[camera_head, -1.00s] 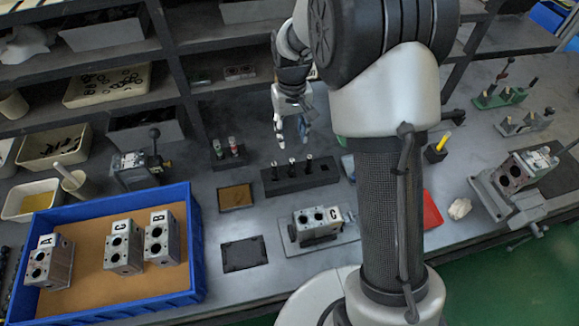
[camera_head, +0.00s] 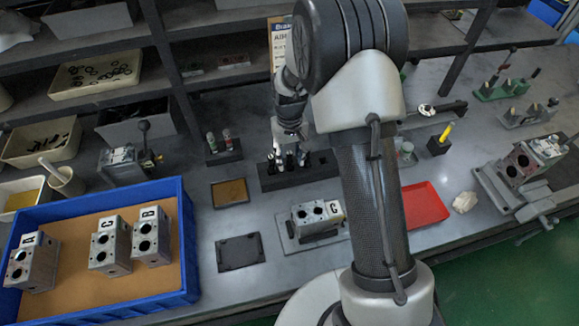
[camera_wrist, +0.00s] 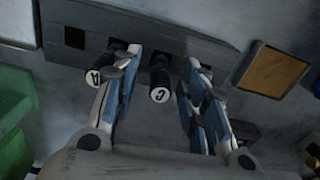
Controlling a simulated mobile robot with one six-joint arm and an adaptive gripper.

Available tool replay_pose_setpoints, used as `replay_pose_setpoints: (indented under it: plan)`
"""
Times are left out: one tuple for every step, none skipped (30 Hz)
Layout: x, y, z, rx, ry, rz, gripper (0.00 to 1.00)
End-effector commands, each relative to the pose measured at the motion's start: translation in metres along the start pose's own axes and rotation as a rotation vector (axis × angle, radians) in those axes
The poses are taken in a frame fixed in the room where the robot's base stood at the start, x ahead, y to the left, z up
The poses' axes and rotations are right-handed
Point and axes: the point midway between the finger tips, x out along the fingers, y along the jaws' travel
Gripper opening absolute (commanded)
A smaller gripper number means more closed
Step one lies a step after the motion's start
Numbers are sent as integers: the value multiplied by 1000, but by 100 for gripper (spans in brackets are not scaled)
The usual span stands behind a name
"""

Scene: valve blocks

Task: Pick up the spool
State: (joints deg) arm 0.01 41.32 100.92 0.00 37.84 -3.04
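Dark spools with white lettered ends stand in a black rack (camera_head: 326,171), which also shows in the wrist view (camera_wrist: 160,38). In the wrist view the spool marked C (camera_wrist: 160,93) lies between the two fingers of my gripper (camera_wrist: 162,62), with a gap on each side. The spool marked A (camera_wrist: 95,77) is just outside the left finger. A dark part by the right finger is mostly hidden, and I cannot tell its letter. In the head view my gripper (camera_head: 289,157) is down at the spools and partly covers them. It is open.
A blue bin (camera_head: 188,235) with several lettered blocks is at left. A small holder (camera_head: 223,150) stands left of the rack. A red tray (camera_head: 425,203) is at right.

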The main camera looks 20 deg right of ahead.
Motion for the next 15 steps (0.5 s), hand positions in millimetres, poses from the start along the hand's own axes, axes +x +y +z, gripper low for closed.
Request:
replay_pose_setpoints:
  plan:
    - [4,0,0,0,1,0,40]
    - [4,0,0,0,1,0,40]
    - [4,0,0,0,2,0,40]
    - [3,0,0,0,2,0,40]
    - [3,0,0,0,2,0,40]
    - [2,0,0,0,2,0,40]
    - [2,0,0,0,2,0,39]
    - [2,0,0,0,2,0,37]
    - [2,0,0,0,2,0,34]
    - [2,0,0,0,2,0,32]
    - [2,0,0,0,2,0,30]
    - [2,0,0,0,1,0,28]
    - [2,0,0,0,1,0,26]
    - [2,0,0,0,1,0,24]
    - [2,0,0,0,1,0,21]
